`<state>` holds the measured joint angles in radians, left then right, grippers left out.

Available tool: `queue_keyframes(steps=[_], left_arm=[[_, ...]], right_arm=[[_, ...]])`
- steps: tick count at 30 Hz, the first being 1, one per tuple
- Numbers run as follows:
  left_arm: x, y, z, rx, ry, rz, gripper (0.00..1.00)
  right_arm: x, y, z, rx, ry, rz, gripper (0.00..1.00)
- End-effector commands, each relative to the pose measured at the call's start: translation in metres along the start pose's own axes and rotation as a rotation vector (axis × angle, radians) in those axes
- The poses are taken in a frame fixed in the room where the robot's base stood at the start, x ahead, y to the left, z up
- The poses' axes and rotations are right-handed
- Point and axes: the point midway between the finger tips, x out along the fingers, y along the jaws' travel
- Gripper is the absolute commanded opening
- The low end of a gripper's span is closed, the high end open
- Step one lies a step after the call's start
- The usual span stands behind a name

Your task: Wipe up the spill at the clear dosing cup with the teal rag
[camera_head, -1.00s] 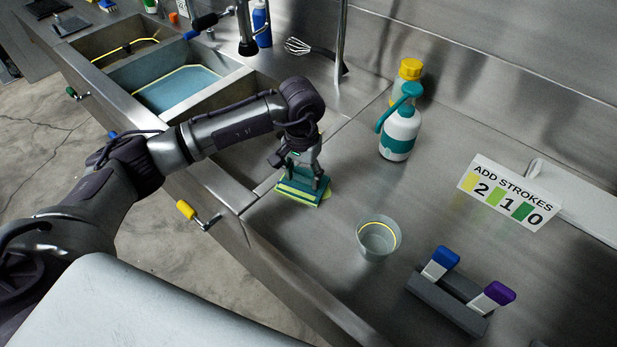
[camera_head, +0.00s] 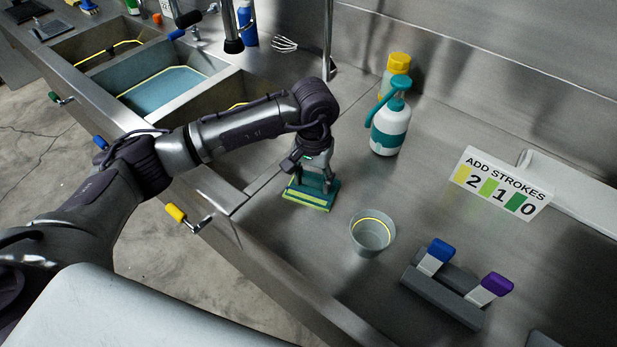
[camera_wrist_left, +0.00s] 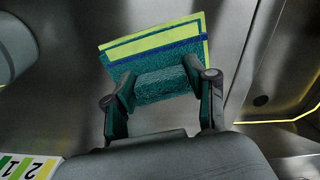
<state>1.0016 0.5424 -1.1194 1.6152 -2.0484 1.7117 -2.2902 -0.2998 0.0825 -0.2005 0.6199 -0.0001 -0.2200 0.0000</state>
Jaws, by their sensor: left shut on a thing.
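The teal rag (camera_head: 312,193), with a yellow-green band, is in my left gripper (camera_head: 313,183), low at the counter. I cannot tell whether it touches the steel. In the left wrist view the fingers of my left gripper (camera_wrist_left: 163,90) are closed on the folded rag (camera_wrist_left: 160,52), which also shows a blue stripe. The clear dosing cup (camera_head: 371,241) stands upright to the right of the rag and nearer the front edge, apart from it. A yellow line runs around its inside. I cannot make out a spill on the shiny steel. My right gripper is out of view.
A white and teal pump bottle (camera_head: 390,130) stands behind the rag, with a yellow-capped bottle (camera_head: 398,65) behind it. A grey block (camera_head: 447,296) with blue and purple-capped pieces is right of the cup. A strokes sign (camera_head: 500,184) stands further back. Sink basins (camera_head: 165,85) are left.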

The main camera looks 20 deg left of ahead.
Motion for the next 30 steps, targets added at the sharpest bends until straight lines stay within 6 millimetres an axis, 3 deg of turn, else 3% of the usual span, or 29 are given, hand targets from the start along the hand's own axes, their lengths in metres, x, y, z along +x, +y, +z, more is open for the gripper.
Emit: queue_keyframes(steps=[7,17,25,26,27,30], left_arm=[[0.004,0.008,0.001,0.004,-0.005,0.003,0.22],[0.001,0.039,0.0,0.004,-0.002,0.003,0.22],[-0.002,0.041,-0.001,0.001,-0.001,0.001,0.22],[-0.002,0.041,-0.001,0.001,-0.001,0.001,0.61],[-0.002,0.041,-0.001,0.001,-0.001,0.001,0.68],[-0.002,0.041,-0.001,0.001,0.0,0.001,0.69]], right_arm=[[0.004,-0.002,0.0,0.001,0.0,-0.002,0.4],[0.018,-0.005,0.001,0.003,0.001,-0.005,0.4],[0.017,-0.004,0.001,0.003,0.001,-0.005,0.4],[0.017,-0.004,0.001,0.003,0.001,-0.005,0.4],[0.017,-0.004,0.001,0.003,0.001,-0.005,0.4],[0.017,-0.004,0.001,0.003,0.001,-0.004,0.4]])
